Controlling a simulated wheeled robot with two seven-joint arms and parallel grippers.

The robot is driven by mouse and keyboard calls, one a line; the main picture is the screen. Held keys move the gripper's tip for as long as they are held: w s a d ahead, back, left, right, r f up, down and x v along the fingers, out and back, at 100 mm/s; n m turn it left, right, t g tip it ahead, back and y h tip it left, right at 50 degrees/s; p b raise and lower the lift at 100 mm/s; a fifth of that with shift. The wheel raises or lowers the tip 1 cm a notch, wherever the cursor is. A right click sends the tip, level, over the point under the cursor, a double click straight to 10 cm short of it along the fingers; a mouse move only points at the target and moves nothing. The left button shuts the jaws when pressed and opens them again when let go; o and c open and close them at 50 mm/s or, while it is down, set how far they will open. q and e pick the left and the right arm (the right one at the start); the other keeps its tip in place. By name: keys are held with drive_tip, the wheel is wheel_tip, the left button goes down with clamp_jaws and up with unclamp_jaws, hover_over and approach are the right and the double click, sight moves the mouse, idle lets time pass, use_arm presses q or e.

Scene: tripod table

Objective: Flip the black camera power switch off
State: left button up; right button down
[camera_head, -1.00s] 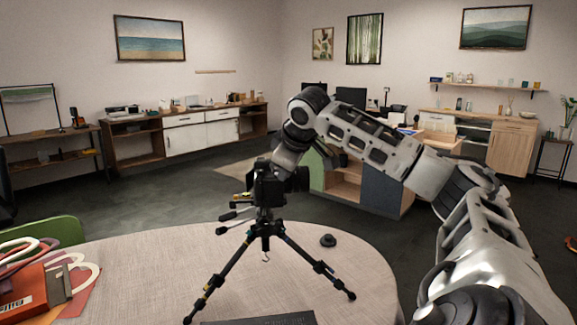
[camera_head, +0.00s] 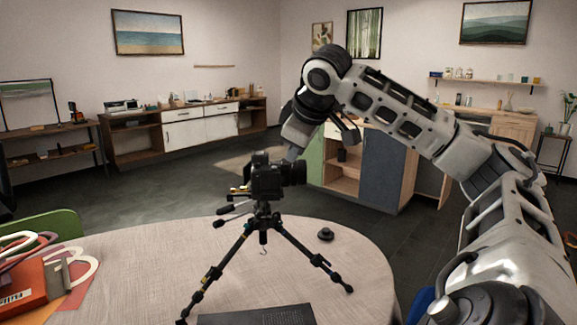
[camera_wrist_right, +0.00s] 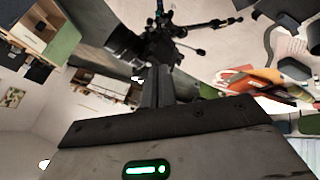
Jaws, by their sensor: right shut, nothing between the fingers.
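The black camera (camera_head: 267,181) stands upright on a black tripod (camera_head: 263,222) on the round table (camera_head: 150,262). Its lens points right in the head view. The camera's power switch is too small to make out. My right gripper (camera_head: 291,152) is at the camera's upper far side, its fingertips partly hidden behind the camera; I cannot tell whether they touch it. In the right wrist view the gripper (camera_wrist_right: 157,75) is shut and empty, with the dark camera (camera_wrist_right: 155,45) just beyond its fingertips. My left gripper is not in view.
A black round cap (camera_head: 325,234) lies on the table right of the tripod. A dark flat device (camera_head: 257,316) lies at the front edge. An orange box (camera_head: 22,285) and papers lie at the left.

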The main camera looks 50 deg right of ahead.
drive_tip(key=v, duration=0.3)
drive_tip(key=shift+s+d+r, duration=0.15)
drive_tip(key=shift+s+d, duration=0.1)
drive_tip(key=shift+d, duration=0.05)
idle(0.3)
